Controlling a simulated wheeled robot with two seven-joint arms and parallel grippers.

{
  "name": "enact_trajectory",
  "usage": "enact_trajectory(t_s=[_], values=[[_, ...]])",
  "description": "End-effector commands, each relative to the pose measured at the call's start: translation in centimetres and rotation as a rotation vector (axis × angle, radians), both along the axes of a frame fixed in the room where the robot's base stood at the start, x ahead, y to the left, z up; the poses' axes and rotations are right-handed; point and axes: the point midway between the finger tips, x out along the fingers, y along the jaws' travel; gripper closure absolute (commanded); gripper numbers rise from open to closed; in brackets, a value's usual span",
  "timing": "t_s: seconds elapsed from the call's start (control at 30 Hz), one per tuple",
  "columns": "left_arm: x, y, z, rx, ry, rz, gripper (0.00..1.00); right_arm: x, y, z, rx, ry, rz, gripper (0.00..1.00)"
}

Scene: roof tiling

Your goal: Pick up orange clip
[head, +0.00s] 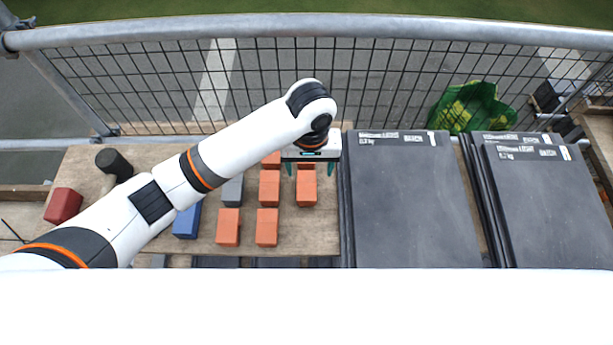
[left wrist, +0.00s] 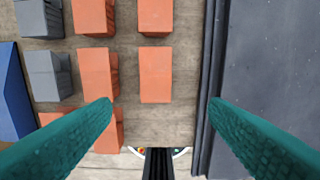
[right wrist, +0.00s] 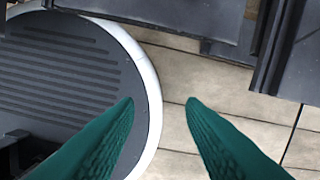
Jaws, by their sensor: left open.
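Several orange clips, block-shaped, stand in rows on the wooden board. In the head view one orange clip (head: 306,190) is at the right end of its row, just below my left gripper (head: 313,172). In the left wrist view an orange clip (left wrist: 155,75) lies between the lines of my open left fingers (left wrist: 160,102), with nothing held. Another orange clip (left wrist: 94,70) is left of it, near the left fingertip. The height gap is hard to tell. My right gripper (right wrist: 160,101) is open and empty over paving; the head view does not show it.
On the board (head: 325,235) are grey clips (head: 232,190), a blue block (head: 187,222), a red block (head: 63,205) and a black mallet (head: 115,162). Dark tile stacks (head: 410,205) stand close to the right. A mesh fence (head: 380,85) runs behind, with a green bag (head: 470,105).

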Motion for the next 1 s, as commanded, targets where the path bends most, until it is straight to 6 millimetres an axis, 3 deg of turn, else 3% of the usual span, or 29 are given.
enact_trajectory(t_s=[0.3,0.53,0.7,0.83,1.0], values=[[-0.1,0.1,-5.2,0.001,0.002,0.001,0.31,-4.2,-0.2,0.1,-0.004,0.062,0.0,0.64],[-0.3,0.4,-6.9,0.002,0.002,0.0,0.31,-3.2,-0.2,0.4,-0.004,0.047,0.0,0.64],[-0.6,0.8,-9.5,0.003,0.002,0.0,0.31,-1.8,-0.1,1.0,-0.001,0.025,0.0,0.64],[-0.6,0.7,-10.9,0.0,0.001,0.0,0.31,-1.9,-0.1,0.9,-0.002,0.026,0.0,0.64],[-0.6,0.7,-11.2,0.0,0.0,-0.001,0.31,-2.3,-0.1,0.9,-0.003,0.032,0.0,0.64]])
